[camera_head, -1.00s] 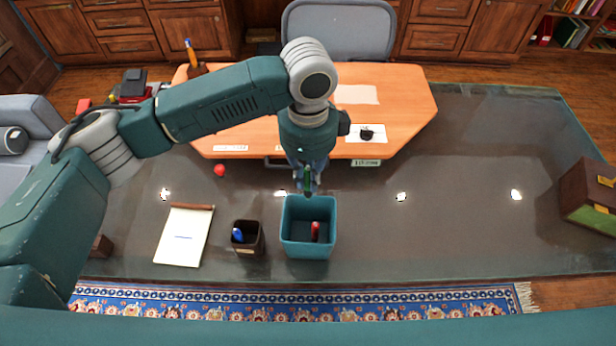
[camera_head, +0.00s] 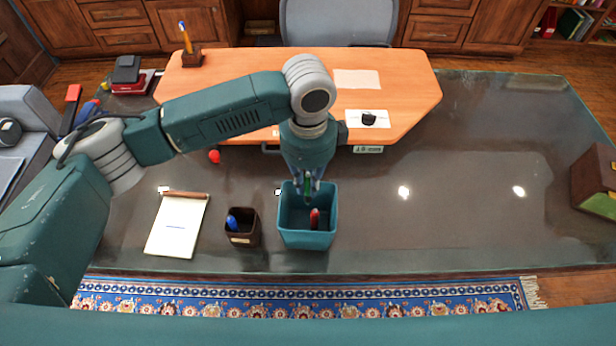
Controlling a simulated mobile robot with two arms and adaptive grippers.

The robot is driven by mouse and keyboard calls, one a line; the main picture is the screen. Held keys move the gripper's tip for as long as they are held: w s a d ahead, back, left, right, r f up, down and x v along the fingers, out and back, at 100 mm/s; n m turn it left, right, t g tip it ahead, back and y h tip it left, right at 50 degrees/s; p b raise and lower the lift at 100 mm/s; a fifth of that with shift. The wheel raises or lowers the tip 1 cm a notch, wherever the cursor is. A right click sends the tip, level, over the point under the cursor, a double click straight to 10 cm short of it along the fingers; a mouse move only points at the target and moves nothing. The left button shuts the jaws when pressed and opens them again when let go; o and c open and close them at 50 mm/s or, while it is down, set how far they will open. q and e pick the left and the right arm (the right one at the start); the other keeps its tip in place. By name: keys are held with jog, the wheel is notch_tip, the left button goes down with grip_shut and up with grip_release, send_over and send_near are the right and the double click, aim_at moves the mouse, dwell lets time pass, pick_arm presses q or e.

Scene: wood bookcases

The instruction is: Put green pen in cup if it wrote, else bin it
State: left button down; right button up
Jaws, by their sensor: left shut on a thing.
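My left gripper (camera_head: 307,178) is shut on the green pen (camera_head: 307,188), which points down over the mouth of the teal bin (camera_head: 306,238), near its back rim. I cannot tell how far the pen tip dips below the rim. A red pen (camera_head: 314,218) stands inside the bin. The dark brown cup (camera_head: 242,238) is just left of the bin and holds a blue pen (camera_head: 232,222). A white notepad (camera_head: 176,232) lies further left with a short blue mark on it. My right gripper is not in view.
A red ball-like object (camera_head: 214,156) lies on the glass table behind the notepad. The wooden desk (camera_head: 400,90) stands behind, with a pen holder (camera_head: 191,60) and a paper with a black object (camera_head: 368,118). A brown box (camera_head: 596,180) is far right. The glass right of the bin is clear.

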pick_arm(q)
jog(key=shift+f, duration=0.15)
jog(key=c, duration=1.6)
grip_release()
jog(key=shift+c, duration=0.2)
